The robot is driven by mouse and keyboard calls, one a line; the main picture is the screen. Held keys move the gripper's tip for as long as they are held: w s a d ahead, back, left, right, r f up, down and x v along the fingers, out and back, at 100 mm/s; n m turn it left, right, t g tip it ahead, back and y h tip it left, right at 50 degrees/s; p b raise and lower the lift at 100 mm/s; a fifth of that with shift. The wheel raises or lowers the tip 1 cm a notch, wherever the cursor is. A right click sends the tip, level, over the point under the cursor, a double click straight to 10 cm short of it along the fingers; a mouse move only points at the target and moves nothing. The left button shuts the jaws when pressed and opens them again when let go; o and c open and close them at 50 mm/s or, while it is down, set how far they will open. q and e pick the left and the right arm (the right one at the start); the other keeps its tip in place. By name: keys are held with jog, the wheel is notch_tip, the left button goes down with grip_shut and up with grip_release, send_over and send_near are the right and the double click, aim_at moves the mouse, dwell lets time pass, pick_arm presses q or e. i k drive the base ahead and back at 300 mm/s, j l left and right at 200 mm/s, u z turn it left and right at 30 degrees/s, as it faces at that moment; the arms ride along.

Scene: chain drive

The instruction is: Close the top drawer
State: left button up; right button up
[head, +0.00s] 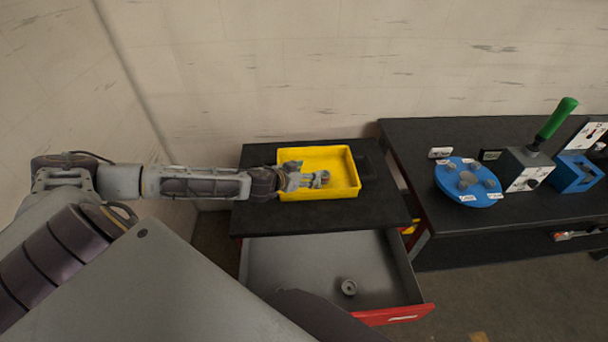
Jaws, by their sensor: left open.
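The top drawer (300,262) stands pulled out below the black cabinet top (370,211). Its inside is grey and its front is red (397,315), with a pale label or handle on it. A small round grey part (348,287) lies inside near the front. My left gripper (318,180) is open and sits at the yellow tray on the cabinet top, above and behind the drawer. Grey parts show at its fingertips, and I cannot tell whether they are separate from the fingers. My own body hides the drawer's lower left. My right gripper is not in view.
The yellow tray (350,187) rests on the cabinet top. To the right, a black workbench (430,170) holds a blue round plate (452,189) with grey parts, a grey box (526,168) with a green-handled lever, and a blue block (575,175).

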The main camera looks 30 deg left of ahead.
aim_at(389, 291)
jog(key=k+l, duration=0.15)
jog(key=l, duration=0.2)
jog(key=k+l, duration=0.15)
jog(key=l, duration=0.25)
jog(key=k+l, duration=0.15)
jog(key=l, duration=0.2)
jog(key=k+l, duration=0.1)
jog(key=l, duration=0.3)
jog(key=k+l, duration=0.15)
jog(key=l, duration=0.2)
jog(key=k+l, duration=0.15)
jog(key=l, duration=0.2)
jog(key=k+l, duration=0.15)
jog(key=l, duration=0.25)
